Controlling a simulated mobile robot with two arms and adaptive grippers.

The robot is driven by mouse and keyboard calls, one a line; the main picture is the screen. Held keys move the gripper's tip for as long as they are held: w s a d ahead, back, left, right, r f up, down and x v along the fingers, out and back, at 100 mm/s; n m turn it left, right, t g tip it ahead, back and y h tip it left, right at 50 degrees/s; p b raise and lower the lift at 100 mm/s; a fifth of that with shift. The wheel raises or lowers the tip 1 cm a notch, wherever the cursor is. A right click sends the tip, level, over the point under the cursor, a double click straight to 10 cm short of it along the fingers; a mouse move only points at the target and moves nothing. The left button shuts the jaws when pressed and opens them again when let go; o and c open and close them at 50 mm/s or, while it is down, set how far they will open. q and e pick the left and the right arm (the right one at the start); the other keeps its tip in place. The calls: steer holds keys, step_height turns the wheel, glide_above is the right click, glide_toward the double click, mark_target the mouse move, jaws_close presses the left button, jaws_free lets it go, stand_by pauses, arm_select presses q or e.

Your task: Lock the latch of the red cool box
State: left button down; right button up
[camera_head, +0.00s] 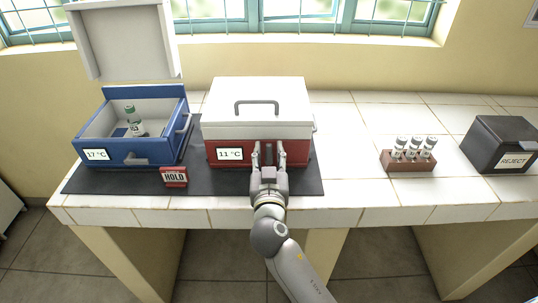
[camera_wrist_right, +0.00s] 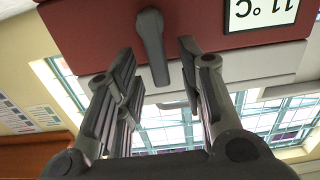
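The red cool box (camera_head: 218,146) stands on the dark mat with its white lid (camera_head: 225,105) down and a grey handle on top. Its label reads 11 °C. My right gripper (camera_head: 268,150) is at its front, right of the label. In the right wrist view, which is upside down, the dark grey latch lever (camera_wrist_right: 151,40) has its pivot on the red wall and its free end over the pale lid. The fingers of my right gripper (camera_wrist_right: 157,55) are open on either side of the lever, with gaps visible. My left gripper is not in view.
A blue cool box (camera_head: 120,155) with raised lid holds a vial (camera_head: 134,122). A red HOLD sign (camera_head: 174,177) stands on the mat (camera_head: 110,183). A brown rack (camera_head: 408,162) with vials and a black REJECT box (camera_head: 498,148) are right. White tiles between mat and rack are clear.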

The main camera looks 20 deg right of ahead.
steer(key=v, duration=1.2)
stand_by(0.5)
